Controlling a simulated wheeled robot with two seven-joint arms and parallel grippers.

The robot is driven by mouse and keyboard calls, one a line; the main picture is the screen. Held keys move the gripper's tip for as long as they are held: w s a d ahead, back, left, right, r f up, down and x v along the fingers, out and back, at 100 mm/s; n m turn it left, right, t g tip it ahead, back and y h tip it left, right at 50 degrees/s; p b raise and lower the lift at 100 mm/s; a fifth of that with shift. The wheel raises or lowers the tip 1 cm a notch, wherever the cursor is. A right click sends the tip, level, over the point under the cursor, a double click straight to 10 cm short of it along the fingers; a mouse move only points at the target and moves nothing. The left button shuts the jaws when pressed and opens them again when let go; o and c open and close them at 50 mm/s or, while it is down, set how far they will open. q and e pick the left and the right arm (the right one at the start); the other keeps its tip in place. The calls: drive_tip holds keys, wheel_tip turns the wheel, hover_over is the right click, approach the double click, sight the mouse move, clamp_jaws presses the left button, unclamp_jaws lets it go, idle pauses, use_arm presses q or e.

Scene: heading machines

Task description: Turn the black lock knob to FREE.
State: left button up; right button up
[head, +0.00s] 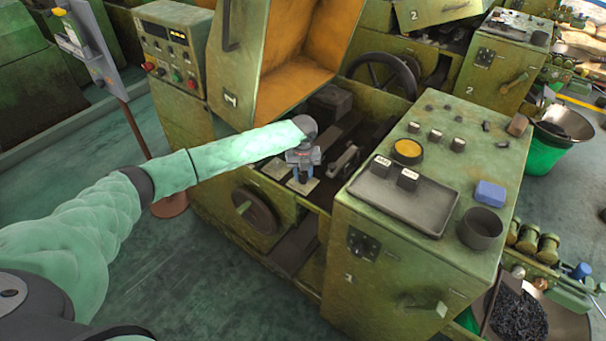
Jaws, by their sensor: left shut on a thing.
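My left gripper (303,174) reaches across from the left and points down over a small pale plate (312,187) at the front of machine 1's open bay. It is shut on what appears to be the black lock knob at that plate. The knob is hidden by the fingers, so its direction and any marks cannot be read. A second pale plate (275,169) lies just to the left. My right gripper is not in view.
Right of the gripper stands a green cabinet (340,290) with a black dial (361,243) on its front. On top are a dark tray (440,212), a yellow button (407,150), a dark cup (481,229) and a blue block (490,194). A raised orange-lined cover (297,60) stands behind.

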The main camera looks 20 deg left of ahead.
sight(303, 174)
use_arm(q)
drive_tip(key=shift+w+a+r, duration=0.1)
drive_tip(key=shift+w+r, duration=0.1)
drive_tip(key=shift+r, duration=0.05)
drive_tip(key=o, duration=1)
drive_tip(key=shift+s, duration=0.1)
drive_tip(key=shift+c, duration=0.2)
drive_tip(key=shift+f, duration=0.1)
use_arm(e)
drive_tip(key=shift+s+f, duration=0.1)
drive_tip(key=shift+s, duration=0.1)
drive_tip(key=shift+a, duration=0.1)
use_arm(q)
drive_tip(key=shift+r+b, duration=0.35)
drive_tip(key=shift+r, duration=0.1)
drive_tip(key=shift+r+b, duration=1.1)
drive_tip(key=shift+r, duration=2.35)
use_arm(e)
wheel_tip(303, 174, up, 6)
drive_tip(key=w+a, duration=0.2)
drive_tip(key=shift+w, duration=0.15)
